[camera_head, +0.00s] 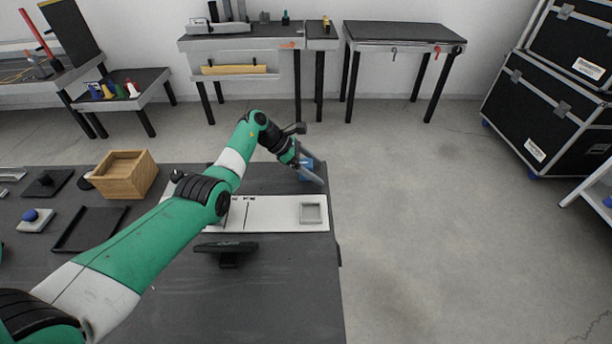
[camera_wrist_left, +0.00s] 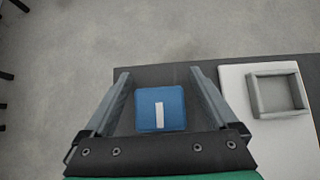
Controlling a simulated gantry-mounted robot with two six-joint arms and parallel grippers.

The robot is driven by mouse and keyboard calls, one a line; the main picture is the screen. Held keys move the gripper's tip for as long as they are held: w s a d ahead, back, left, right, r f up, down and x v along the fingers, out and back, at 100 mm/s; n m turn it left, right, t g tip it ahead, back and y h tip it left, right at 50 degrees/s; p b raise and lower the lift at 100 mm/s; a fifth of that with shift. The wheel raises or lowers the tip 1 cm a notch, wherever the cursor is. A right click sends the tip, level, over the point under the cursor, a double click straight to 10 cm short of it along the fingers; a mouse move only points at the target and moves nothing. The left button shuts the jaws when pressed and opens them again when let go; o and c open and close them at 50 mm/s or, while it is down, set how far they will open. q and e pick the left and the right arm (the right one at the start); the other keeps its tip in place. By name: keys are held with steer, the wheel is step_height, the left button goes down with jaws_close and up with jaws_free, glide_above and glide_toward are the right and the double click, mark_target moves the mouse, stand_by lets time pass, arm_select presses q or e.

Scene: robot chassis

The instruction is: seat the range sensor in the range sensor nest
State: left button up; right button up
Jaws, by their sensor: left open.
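The range sensor, a blue block with a white stripe on top (camera_wrist_left: 160,108), sits on the dark table beyond the white plate; it also shows in the head view (camera_head: 305,173). My left gripper (camera_head: 320,173) is open over it. In the left wrist view the left gripper's fingers (camera_wrist_left: 160,74) stand one on each side of the block, with gaps between. The range sensor nest, a grey square frame with a raised rim (camera_head: 313,222), is on the right end of the white plate and appears empty; it is also in the left wrist view (camera_wrist_left: 253,98). My right gripper is not in view.
The white plate (camera_head: 277,220) lies near the table's right edge. A dark panel on a stand (camera_head: 226,247) is in front of it. A wooden box (camera_head: 125,176), a black tray (camera_head: 90,230) and a blue-knobbed piece (camera_head: 31,216) are at the left. Open floor lies right of the table.

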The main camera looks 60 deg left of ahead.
arm_select(q)
steer(key=c, duration=1.5)
steer(key=shift+o, duration=0.2)
steer(key=shift+r, duration=0.1)
